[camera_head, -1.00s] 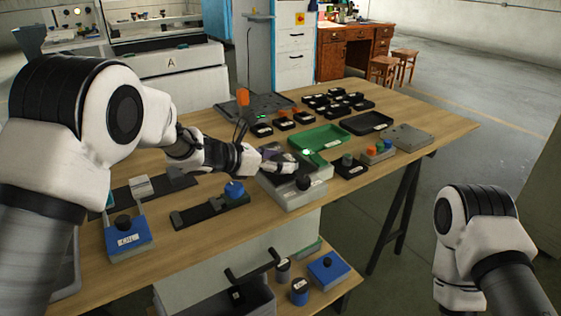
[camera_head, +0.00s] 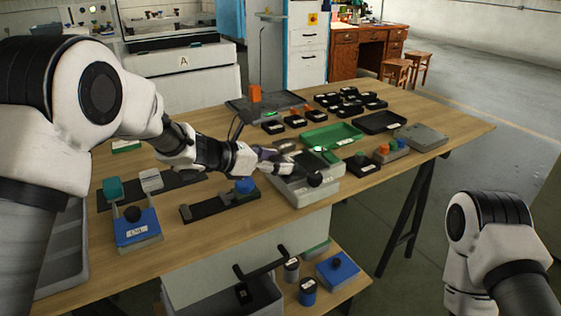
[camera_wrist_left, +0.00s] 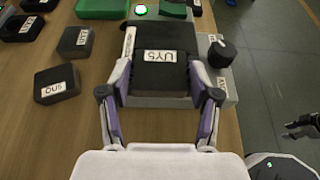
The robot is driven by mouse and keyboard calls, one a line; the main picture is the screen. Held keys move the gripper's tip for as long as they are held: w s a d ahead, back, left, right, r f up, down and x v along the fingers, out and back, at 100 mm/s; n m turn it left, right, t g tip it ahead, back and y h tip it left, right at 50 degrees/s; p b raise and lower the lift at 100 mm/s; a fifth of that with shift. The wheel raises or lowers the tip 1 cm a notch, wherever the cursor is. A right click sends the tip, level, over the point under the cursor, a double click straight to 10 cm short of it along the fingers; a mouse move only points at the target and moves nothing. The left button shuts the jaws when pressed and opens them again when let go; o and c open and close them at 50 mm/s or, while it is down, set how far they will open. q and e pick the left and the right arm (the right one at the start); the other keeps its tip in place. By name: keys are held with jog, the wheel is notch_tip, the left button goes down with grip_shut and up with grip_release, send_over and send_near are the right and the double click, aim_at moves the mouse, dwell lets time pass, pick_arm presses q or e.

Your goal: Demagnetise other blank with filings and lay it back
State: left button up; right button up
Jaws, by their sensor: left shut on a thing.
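My left gripper (camera_head: 283,160) reaches over the grey boxy device (camera_head: 303,193) with a black knob (camera_head: 314,179) near the table's front edge. In the left wrist view, the left gripper (camera_wrist_left: 160,78) is shut on a dark block with a white label reading "UY5" (camera_wrist_left: 165,57). The block is over the device's top, whose black knob (camera_wrist_left: 220,53) shows to its right. I cannot tell whether block and device touch. No filings can be made out. A dark gripper, apparently my right one (camera_wrist_left: 302,130), shows at the right edge, too small to read.
A green tray (camera_head: 331,135) and a black tray (camera_head: 379,122) lie behind the device. Two loose dark labelled blocks (camera_wrist_left: 57,85) lie left of it in the wrist view. A blue-topped fixture (camera_head: 137,232) stands front left. An orange block (camera_head: 254,93) stands at the back.

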pick_arm(q)
jog(key=shift+s+a, duration=0.25)
jog(key=shift+a, duration=0.1)
jog(key=shift+r, duration=0.1)
notch_tip(320, 180, up, 8)
jog(key=p, duration=0.3)
jog(key=shift+f+p, duration=0.25)
jog(key=shift+p, duration=0.15)
dwell(0.8)
